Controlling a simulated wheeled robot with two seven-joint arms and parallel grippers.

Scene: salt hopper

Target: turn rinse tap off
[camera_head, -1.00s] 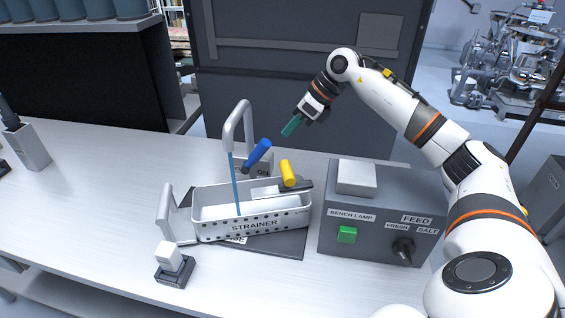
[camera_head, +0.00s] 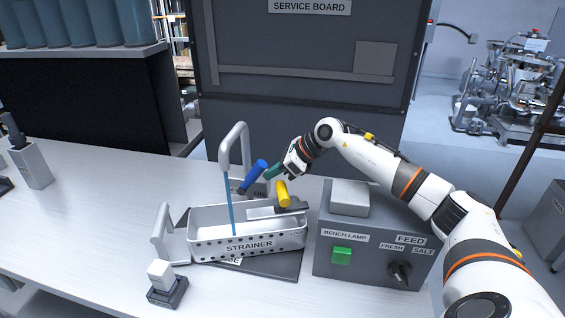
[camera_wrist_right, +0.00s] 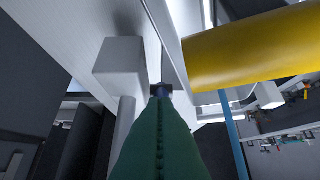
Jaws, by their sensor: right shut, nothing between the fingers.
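The grey swan-neck tap (camera_head: 237,135) stands behind the strainer tray. A straight blue stream (camera_head: 230,207) runs from its spout into the tray; it also shows in the wrist view (camera_wrist_right: 236,140). A blue lever (camera_head: 253,176) leans up and right beside a partly hidden "ON" plate (camera_head: 259,194). My right gripper (camera_head: 271,173), with green fingers, is shut and empty just right of the blue lever; I cannot tell whether they touch. In the wrist view the fingers (camera_wrist_right: 160,100) point ahead, with a yellow handle (camera_wrist_right: 255,47) to their right. My left gripper is out of view.
The perforated strainer tray (camera_head: 205,244) sits on a dark mat. The yellow handle (camera_head: 282,193) rises near its right back corner, close to my gripper. A grey feed box (camera_head: 372,262) with a green button stands right.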

